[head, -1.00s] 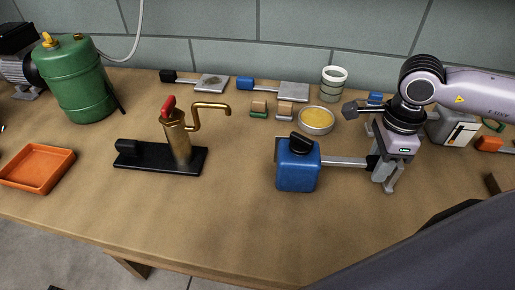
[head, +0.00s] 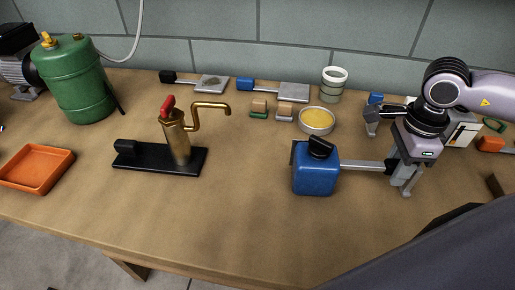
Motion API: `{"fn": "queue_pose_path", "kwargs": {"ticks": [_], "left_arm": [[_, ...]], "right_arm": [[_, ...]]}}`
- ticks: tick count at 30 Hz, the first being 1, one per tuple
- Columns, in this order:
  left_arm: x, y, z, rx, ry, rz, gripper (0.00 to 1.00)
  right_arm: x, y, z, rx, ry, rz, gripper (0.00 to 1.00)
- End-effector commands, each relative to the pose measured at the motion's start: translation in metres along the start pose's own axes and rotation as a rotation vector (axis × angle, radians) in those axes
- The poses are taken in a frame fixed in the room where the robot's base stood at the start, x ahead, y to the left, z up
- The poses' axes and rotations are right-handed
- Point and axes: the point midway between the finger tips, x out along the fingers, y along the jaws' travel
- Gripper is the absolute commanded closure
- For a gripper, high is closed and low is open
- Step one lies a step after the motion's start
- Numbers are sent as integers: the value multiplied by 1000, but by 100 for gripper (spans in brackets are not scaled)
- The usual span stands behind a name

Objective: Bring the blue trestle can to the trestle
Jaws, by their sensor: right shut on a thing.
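The blue can (head: 315,174) with a black cap is upright right of the table's middle. A flat grey bar (head: 362,165) runs from its right side to my right gripper (head: 395,171). My right gripper points down and is shut on the bar's right end, a short way right of the can's body. The fingertips are partly hidden by the gripper itself. I cannot tell whether the can touches the table or hangs just above it. I cannot make out a trestle for certain. My left gripper is not in view.
A brass pump on a black base (head: 160,161) stands left of the can. An orange tray (head: 36,167) and a green tank (head: 82,85) are at the left. A yellow-filled dish (head: 317,118) and a white cup (head: 333,82) stand behind the can. The front middle is clear.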

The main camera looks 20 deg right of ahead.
Motion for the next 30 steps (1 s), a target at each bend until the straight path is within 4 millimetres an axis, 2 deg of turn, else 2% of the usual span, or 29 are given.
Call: {"fn": "queue_pose_path", "kwargs": {"ticks": [30], "left_arm": [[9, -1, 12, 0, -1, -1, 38]], "right_arm": [[1, 11, -62, 3, 2, 0, 100]]}}
